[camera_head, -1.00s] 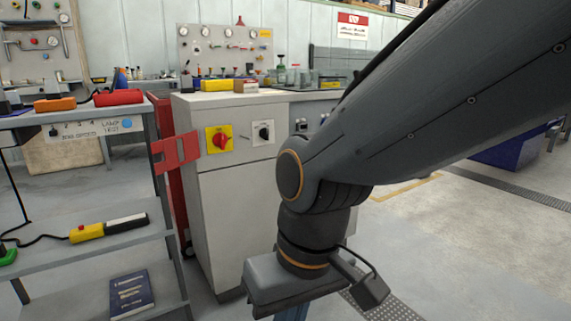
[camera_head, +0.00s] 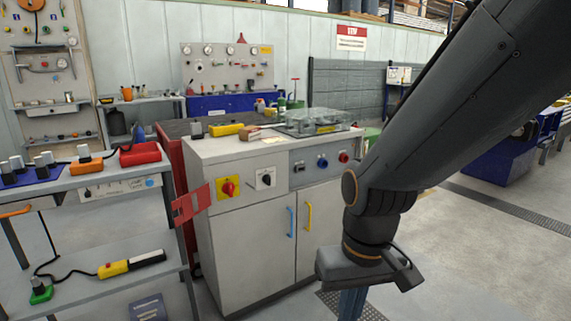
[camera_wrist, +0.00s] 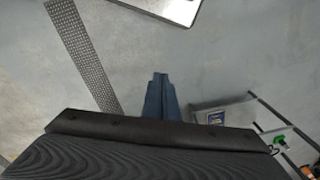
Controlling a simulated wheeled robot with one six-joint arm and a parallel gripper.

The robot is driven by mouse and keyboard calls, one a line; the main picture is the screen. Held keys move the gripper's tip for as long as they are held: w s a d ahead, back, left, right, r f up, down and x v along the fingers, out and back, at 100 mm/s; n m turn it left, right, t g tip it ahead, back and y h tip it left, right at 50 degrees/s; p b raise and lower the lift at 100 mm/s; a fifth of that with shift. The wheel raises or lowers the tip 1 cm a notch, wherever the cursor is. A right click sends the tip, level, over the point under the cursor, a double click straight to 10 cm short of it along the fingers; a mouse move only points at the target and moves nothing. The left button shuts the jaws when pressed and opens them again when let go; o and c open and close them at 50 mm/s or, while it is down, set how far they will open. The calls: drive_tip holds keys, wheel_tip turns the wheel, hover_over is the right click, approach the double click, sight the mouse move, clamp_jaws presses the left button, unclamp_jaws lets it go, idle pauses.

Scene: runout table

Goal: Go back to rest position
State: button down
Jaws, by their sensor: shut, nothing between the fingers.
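My gripper (camera_head: 351,304) hangs at the end of my dark grey arm, to the right of the grey cabinet in the head view and in front of it. Its blue fingers point down and run off the bottom edge of that view. In the wrist view my gripper (camera_wrist: 161,78) shows its two blue fingers closed together over bare grey floor, with nothing between them.
The grey cabinet (camera_head: 240,240) has a red switch (camera_head: 229,188) and a hinged red plate (camera_head: 191,204) at its left. A shelf rack (camera_head: 90,290) holds a yellow pendant (camera_head: 130,263). A floor grating (camera_wrist: 85,60) crosses clear floor.

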drive_tip(key=s+d+r+m+p, duration=0.2)
drive_tip(key=d+r+p, duration=0.6)
drive_tip(key=r+p, duration=0.2)
drive_tip(key=shift+d+h+p, duration=0.3)
drive_tip(key=shift+d+p, duration=0.05)
drive_tip(key=shift+p, duration=0.75)
drive_tip(key=shift+s, duration=0.1)
